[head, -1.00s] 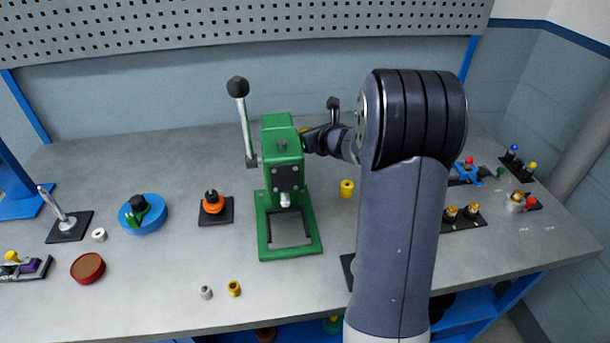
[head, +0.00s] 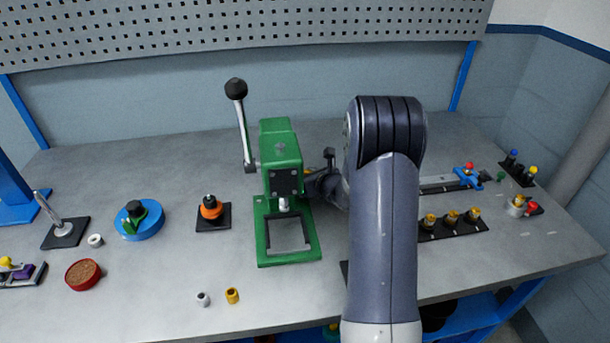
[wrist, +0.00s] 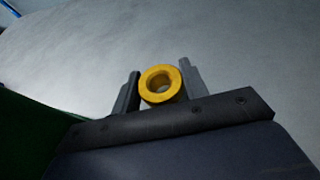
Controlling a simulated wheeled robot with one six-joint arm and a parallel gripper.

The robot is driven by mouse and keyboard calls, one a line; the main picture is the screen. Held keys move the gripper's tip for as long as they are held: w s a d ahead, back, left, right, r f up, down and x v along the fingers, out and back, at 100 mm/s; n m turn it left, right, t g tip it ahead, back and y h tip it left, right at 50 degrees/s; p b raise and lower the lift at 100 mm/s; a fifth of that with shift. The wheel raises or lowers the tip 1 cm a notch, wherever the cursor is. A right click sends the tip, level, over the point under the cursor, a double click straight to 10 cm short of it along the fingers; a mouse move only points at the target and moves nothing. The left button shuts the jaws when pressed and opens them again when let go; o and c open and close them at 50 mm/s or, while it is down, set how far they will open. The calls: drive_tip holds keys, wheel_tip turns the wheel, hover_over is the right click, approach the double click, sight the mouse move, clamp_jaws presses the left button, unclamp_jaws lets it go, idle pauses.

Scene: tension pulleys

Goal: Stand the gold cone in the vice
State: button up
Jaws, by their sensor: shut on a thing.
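My gripper (wrist: 161,76) is shut on a gold-yellow round piece (wrist: 158,86) with a hole through its middle. Its end faces the wrist camera, so I cannot tell whether it tapers like a cone. In the head view my gripper is mostly hidden behind the green press and my arm, with a speck of yellow (head: 328,152) beside the press. No plain vice shows; a blue fixture (head: 467,177) with a red knob at the right and a round blue base (head: 140,220) with a green clamp at the left could be one. I cannot tell which.
The green lever press (head: 281,158) stands immediately left of my gripper. A black strip (head: 460,228) holds gold-topped pieces at the right. A white piece (head: 203,299) and a yellow piece (head: 232,296) stand near the front edge. The back of the bench is clear.

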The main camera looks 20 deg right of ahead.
drive_tip(key=shift+f, duration=0.15)
drive_tip(key=o, duration=1)
